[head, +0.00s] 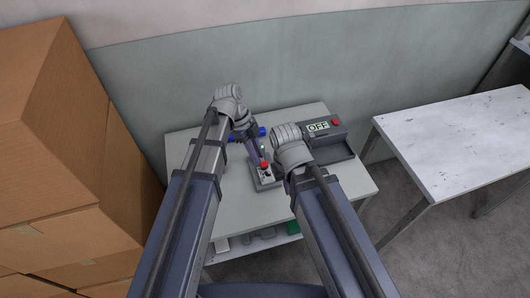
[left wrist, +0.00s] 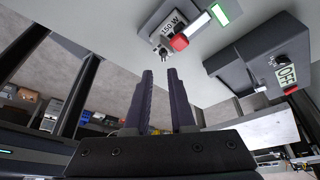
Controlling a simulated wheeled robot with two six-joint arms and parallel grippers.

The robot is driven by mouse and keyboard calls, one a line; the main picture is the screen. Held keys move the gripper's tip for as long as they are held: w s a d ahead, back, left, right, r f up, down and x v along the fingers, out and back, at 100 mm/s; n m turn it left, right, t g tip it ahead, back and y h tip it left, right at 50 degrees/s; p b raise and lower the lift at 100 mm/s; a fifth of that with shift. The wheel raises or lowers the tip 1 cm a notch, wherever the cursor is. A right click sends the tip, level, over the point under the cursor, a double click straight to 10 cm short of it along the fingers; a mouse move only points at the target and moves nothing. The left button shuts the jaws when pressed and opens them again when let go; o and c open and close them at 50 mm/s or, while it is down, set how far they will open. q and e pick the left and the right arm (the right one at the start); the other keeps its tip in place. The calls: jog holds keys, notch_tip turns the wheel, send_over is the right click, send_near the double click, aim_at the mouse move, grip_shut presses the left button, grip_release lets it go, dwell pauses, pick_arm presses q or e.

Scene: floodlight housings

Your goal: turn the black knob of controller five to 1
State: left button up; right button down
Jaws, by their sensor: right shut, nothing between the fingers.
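A dark grey controller box (head: 345,134) with an OFF display and a red button stands at the table's back right. The left wrist view shows this box (left wrist: 240,62) with a black knob (left wrist: 283,58) beside its OFF display. I cannot read which number it bears. My left gripper (left wrist: 160,72) is open, its two fingers apart with nothing between them.
The pale table (head: 215,185) has bare room at left. Cardboard boxes (head: 50,120) stand left; another table (head: 460,140) stands right.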

aim_at(265, 168)
pick_arm(q)
jog(key=shift+w+r, duration=0.1)
jog(key=shift+w, duration=0.2)
pick_arm(e)
jog(key=shift+w, duration=0.2)
